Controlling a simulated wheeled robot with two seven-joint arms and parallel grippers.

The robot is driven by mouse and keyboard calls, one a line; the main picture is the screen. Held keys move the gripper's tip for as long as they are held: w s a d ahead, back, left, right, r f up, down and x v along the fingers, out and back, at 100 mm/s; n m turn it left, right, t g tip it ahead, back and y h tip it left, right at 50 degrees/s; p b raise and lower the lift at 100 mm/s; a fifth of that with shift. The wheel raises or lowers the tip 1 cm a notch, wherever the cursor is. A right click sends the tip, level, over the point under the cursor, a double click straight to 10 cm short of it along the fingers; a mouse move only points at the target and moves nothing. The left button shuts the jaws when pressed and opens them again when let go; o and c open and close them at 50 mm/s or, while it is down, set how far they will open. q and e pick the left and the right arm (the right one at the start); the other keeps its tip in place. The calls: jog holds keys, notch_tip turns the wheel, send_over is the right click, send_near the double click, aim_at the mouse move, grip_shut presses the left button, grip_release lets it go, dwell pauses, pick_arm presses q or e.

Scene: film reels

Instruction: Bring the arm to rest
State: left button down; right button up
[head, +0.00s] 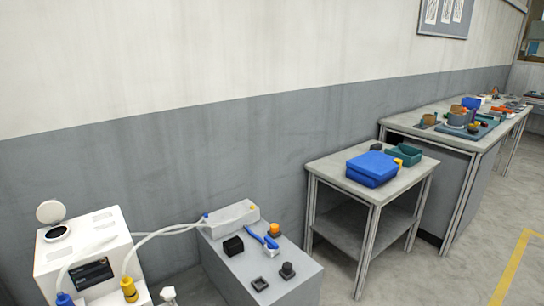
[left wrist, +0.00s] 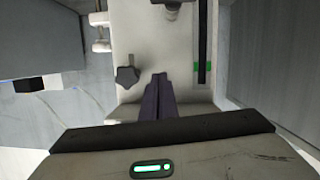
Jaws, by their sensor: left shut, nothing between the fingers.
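My left gripper (left wrist: 159,78) shows in the left wrist view. Its two dark fingers are together, with nothing between them. They are in front of a pale panel that carries a dark star-shaped knob (left wrist: 127,76) and a black slot with green marks; I cannot tell whether the fingers touch it or what the panel belongs to. Neither gripper can be made out in the head view. My right gripper is not seen in either view.
In the head view a white machine (head: 52,260) and a grey cabinet (head: 225,275) with small parts stand low in front. A small table (head: 408,182) holds a blue case (head: 371,168) and a green bin (head: 404,154). A cluttered bench (head: 405,124) stands behind. Floor at right is clear.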

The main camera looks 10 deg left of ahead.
pick_arm(q)
jog(key=s+d+r+m+t+h, duration=0.1)
jog(key=s+d+m+t+h, duration=0.15)
jog(key=d+m+h, duration=1.1)
jog(key=s+d+r+g, duration=0.1)
jog(key=s+d+g, duration=0.1)
jog(key=s+d, duration=0.4)
jog(key=s+d+r+g, duration=0.1)
jog(key=s+d+g, duration=0.1)
jog(key=s+d, duration=0.5)
jog(key=d+n, duration=0.1)
jog(key=d, duration=0.5)
jog(key=shift+s+r, duration=0.15)
jog(key=shift+r, duration=0.25)
